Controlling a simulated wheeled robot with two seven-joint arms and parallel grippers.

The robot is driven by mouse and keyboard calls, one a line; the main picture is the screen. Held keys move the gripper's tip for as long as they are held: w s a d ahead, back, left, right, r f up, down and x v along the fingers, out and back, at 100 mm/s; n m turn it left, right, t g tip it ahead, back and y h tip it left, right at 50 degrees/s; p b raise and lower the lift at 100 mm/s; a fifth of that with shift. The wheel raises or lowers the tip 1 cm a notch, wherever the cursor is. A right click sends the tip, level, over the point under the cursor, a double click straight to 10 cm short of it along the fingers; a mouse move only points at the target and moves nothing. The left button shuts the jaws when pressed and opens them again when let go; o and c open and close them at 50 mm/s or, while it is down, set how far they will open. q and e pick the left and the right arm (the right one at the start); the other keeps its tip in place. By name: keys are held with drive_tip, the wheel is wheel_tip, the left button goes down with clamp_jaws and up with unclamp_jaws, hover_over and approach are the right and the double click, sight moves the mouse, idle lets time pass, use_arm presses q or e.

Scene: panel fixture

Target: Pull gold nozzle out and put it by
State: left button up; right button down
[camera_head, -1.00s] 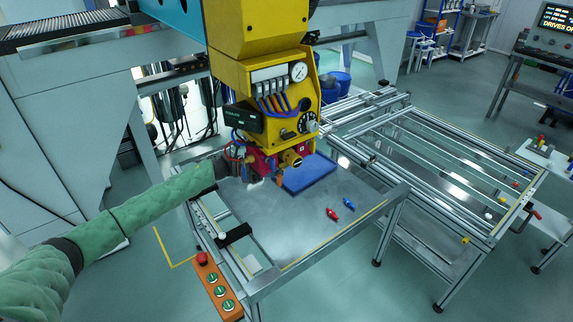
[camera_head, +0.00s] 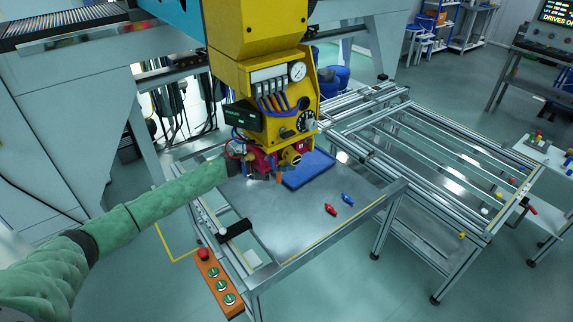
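My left gripper (camera_head: 262,174) is at the end of the green-sleeved arm from the left, close under the yellow machine head (camera_head: 264,95). It is small and dark against the head, so I cannot tell whether its fingers are open or shut. A gold round nozzle part (camera_head: 292,158) sits on the front of the head's red lower block (camera_head: 262,160). A small orange tip (camera_head: 279,178) hangs below the block, right of the gripper. I cannot tell whether the gripper touches it. My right gripper is not in view.
A blue mat or tray (camera_head: 309,169) lies on the metal table under the head. A red fitting (camera_head: 330,209) and a blue fitting (camera_head: 347,199) lie on bare tabletop in front. An orange button box (camera_head: 215,283) is at the table's left edge. A frame rack stands right.

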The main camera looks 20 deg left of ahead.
use_arm(q)
clamp_jaws()
drive_tip(key=shift+f+b, duration=1.45)
drive_tip(key=shift+b, duration=0.1)
idle(0.7)
drive_tip(key=shift+f+b, duration=2.45)
drive_tip(key=shift+b, duration=0.25)
